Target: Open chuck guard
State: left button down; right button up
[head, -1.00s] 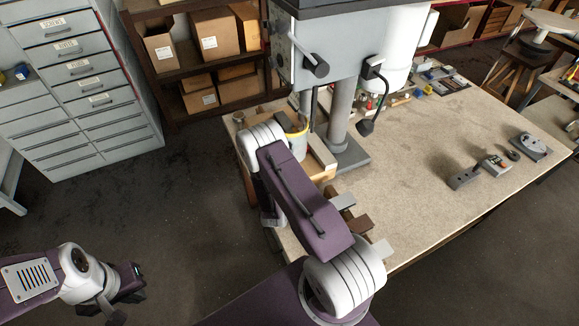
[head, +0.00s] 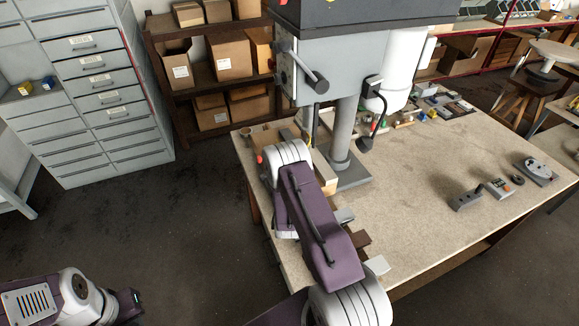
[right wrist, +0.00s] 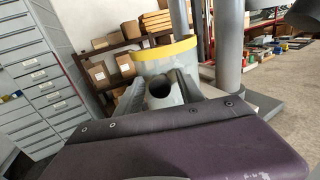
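The drill press (head: 330,62) stands on the bench's left part. Its chuck guard (right wrist: 165,58) is a grey cup with a yellow rim, straight ahead in the right wrist view; in the head view my right arm hides nearly all of it. My right gripper (right wrist: 162,84) has two grey fingers apart, just in front of the guard. A round grey tube end (right wrist: 160,93) shows between them; contact is unclear. My left gripper (head: 131,303) is low at the left, away from the bench, its fingers too unclear to read.
The bench top (head: 430,165) is mostly clear in the middle. Small metal parts (head: 467,200) lie at its right, and blocks (head: 376,266) at its front left edge. A drawer cabinet (head: 95,95) and a shelf with cartons (head: 212,70) stand behind at left.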

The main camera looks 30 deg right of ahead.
jog(key=shift+f, duration=0.1)
jog(key=shift+s+a+f, duration=0.1)
jog(key=shift+s, duration=0.1)
jog(key=b+v, duration=0.2)
jog(key=v, duration=0.6)
jog(key=shift+s+a+b, duration=0.15)
jog(key=shift+s+b, duration=0.15)
jog(key=shift+b, duration=0.1)
